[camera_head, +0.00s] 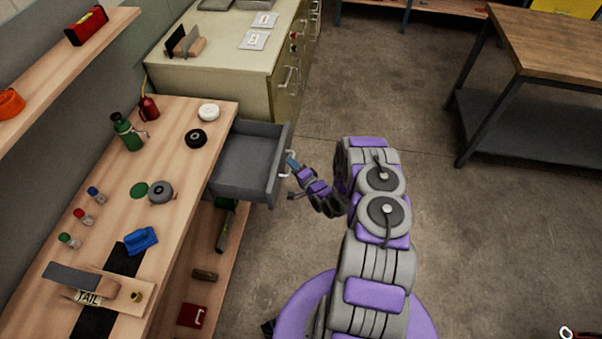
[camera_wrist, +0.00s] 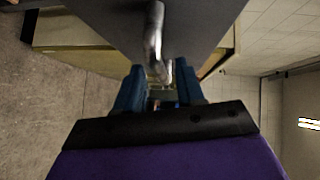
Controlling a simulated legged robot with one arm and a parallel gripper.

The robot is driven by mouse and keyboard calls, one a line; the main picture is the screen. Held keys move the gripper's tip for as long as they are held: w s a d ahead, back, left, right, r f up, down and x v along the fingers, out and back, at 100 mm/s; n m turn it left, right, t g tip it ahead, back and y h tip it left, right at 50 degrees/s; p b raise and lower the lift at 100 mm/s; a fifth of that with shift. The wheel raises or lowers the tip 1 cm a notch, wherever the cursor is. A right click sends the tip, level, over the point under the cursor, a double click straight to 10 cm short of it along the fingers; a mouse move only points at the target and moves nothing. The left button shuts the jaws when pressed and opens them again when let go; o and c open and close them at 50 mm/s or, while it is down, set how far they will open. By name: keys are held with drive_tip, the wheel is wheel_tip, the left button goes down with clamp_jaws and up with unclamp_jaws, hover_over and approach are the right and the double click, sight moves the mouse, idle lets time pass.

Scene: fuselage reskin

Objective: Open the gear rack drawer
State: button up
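The grey drawer (camera_head: 245,160) stands pulled out from the right end of the wooden bench. Its inside shows and looks empty. A metal handle (camera_head: 288,157) is on its front face. My gripper (camera_head: 291,165) is at this handle, reaching in from the lower right. In the wrist view the curved handle (camera_wrist: 154,42) comes down between the two blue fingers of my gripper (camera_wrist: 159,75). The fingers stand apart with a gap between them, and no firm grip on the handle shows. The drawer's grey front (camera_wrist: 205,25) fills the top of the wrist view.
The wooden bench (camera_head: 185,205) carries tape rolls, bottles, small jars and a blue tool. A beige cabinet (camera_head: 225,72) stands behind the drawer. A wood-topped table (camera_head: 560,45) is at the upper right.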

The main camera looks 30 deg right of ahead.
drive_tip(key=s+d+r+p, duration=0.2)
drive_tip(key=s, duration=1.4)
drive_tip(key=shift+s+d+r, duration=0.15)
drive_tip(key=shift+s, duration=0.25)
drive_tip(key=shift+w+d, duration=0.1)
